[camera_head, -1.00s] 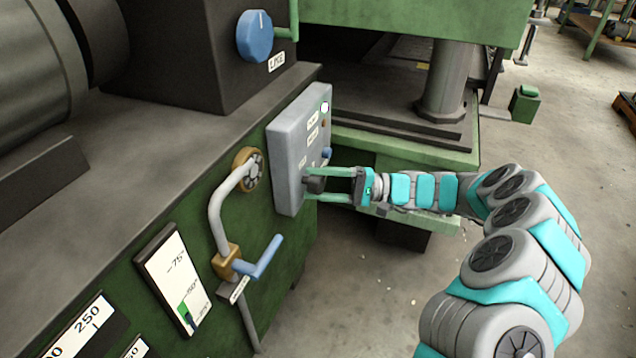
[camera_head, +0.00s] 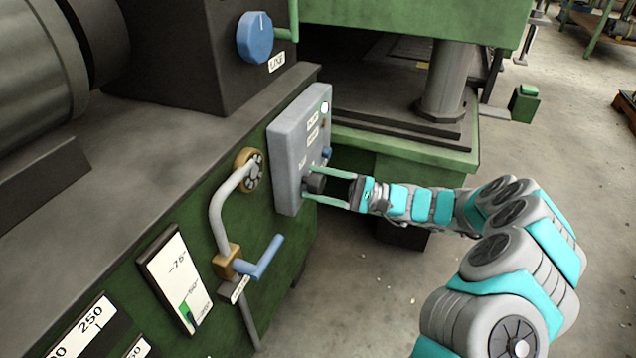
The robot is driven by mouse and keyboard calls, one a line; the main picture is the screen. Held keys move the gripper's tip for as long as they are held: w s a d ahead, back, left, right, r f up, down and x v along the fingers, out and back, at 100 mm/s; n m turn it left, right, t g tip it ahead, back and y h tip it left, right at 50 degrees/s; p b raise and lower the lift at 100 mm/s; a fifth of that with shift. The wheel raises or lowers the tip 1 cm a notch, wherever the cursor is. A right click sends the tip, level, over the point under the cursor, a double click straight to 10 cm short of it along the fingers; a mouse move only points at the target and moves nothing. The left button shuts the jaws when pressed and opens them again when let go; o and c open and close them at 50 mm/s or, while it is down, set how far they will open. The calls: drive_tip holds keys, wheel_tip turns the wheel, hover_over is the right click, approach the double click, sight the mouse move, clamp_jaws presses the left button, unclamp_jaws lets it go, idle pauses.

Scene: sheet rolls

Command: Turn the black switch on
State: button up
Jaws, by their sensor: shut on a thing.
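The black switch (camera_head: 315,184) is a small dark knob low on the front face of the grey control box (camera_head: 291,150). My gripper (camera_head: 312,183) comes from the right, with its two green fingers above and below the switch. It is shut on the switch. The fingers look tilted, the upper one shifted relative to the lower one. The marking of the switch is too small to read.
A blue knob (camera_head: 327,153) and a white light (camera_head: 325,107) sit on the same box. A larger blue dial (camera_head: 255,36) is above.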

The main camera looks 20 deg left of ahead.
drive_tip(key=o, duration=1.4)
drive_tip(key=shift+d, duration=0.15)
drive_tip(key=v, duration=0.7)
drive_tip(key=shift+w+d+f, duration=0.1)
drive_tip(key=shift+d, duration=0.15)
